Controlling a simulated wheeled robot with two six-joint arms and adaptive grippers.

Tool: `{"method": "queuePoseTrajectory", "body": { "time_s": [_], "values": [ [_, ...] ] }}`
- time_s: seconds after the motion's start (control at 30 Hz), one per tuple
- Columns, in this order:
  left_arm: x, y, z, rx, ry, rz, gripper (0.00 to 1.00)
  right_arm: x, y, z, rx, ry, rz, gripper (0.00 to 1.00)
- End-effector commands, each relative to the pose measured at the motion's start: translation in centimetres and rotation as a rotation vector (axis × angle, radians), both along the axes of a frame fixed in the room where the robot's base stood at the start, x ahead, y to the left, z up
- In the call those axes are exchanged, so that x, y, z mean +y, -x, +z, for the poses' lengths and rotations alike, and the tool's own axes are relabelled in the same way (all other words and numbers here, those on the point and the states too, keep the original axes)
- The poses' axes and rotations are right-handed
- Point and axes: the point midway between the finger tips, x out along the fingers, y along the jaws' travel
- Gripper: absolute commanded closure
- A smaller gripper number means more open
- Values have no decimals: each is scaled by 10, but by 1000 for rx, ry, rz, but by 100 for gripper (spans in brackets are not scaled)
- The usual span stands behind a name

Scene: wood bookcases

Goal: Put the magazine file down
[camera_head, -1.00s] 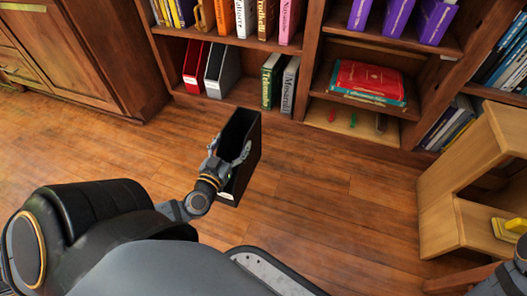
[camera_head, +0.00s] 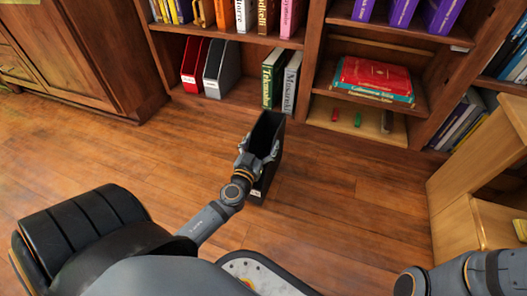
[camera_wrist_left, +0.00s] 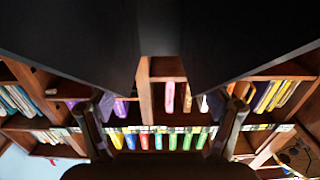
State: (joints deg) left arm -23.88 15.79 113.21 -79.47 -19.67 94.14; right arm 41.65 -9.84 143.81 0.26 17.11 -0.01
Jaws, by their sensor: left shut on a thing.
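The black magazine file (camera_head: 265,135) is upright in the middle of the head view, in front of the bookcase. My left gripper (camera_head: 257,160) is shut on its near side; whether the file's base touches the floor I cannot tell. In the left wrist view the file's dark walls (camera_wrist_left: 70,40) fill the top, and my left gripper's fingers (camera_wrist_left: 163,125) show on both sides below. On the bottom shelf (camera_head: 240,97) stand a red file (camera_head: 194,65) and a grey file (camera_head: 221,69). My right gripper is not in view.
Right of a gap on that shelf stand a green book (camera_head: 272,80) and a grey-white book (camera_head: 291,82). A red book (camera_head: 372,75) lies in the bay to the right. A light wooden stand (camera_head: 460,205) is at the right. Open floor (camera_head: 340,190) surrounds the file.

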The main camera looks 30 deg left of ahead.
Motion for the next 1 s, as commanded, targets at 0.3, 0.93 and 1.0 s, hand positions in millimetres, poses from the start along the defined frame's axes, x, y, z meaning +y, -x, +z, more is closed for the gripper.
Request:
{"method": "queuePoseTrajectory", "body": {
  "time_s": [0.3,0.93,1.0],
  "values": [
    [-3,-7,-39,-1,0,0,84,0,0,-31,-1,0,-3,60],
    [-3,-6,-41,1,1,0,0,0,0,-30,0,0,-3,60],
    [-3,-6,-41,1,1,0,0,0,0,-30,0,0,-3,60]
  ]
}}
